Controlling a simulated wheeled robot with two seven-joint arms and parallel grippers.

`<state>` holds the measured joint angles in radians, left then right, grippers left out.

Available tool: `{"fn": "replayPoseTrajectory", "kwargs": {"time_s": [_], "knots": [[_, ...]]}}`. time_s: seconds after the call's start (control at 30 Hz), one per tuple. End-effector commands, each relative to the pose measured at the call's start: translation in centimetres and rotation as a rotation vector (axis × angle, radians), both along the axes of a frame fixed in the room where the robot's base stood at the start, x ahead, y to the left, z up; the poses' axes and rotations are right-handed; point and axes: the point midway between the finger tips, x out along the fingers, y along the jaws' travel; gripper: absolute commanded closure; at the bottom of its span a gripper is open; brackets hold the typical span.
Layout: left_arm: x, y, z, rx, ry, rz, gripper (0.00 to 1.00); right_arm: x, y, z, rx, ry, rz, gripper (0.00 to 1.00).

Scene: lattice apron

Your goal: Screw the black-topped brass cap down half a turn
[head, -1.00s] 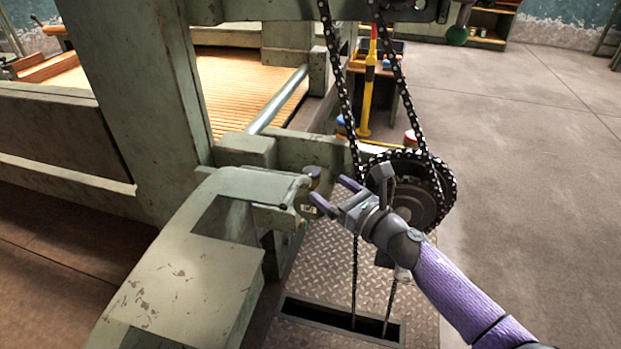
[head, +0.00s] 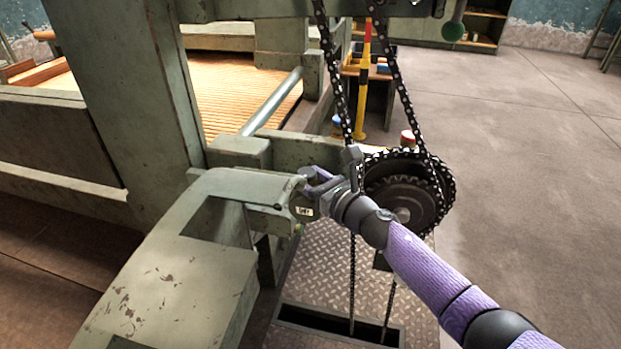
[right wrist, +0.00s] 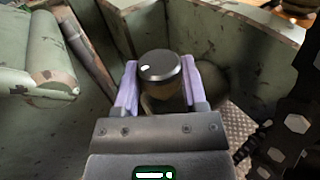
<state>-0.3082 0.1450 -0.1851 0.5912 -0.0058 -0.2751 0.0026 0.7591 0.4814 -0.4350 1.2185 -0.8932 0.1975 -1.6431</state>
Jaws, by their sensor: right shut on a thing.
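The black-topped brass cap (right wrist: 158,66) stands between the two purple fingers of my right gripper (right wrist: 160,84) in the right wrist view. The fingers are shut on its sides. Its black top shows clearly, and a little brass shows below it. In the head view my right gripper (head: 317,182) is at the end of the green machine housing, where the cap's dark top (head: 307,171) shows just past the fingers. A small pale label (head: 304,211) is on the housing end below it. My left gripper is not in view.
A drive chain (head: 337,85) and sprocket (head: 402,190) are close beside my right wrist. The green housing (head: 165,270) fills the lower left. A floor slot (head: 340,322) opens in the tread plate below. Open floor (head: 540,150) lies to the right.

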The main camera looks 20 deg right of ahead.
Motion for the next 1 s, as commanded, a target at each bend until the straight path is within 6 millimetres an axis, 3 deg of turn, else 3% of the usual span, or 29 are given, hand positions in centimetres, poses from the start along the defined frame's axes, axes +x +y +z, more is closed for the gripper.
{"fn": "replayPoseTrajectory", "kwargs": {"time_s": [0.47,1.0], "knots": [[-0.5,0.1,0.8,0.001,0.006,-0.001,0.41,-0.1,0.2,0.1,0.003,0.001,-0.094,1.0],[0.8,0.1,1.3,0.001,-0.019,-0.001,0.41,-0.1,0.7,-0.2,0.005,0.004,-0.544,1.0]]}}
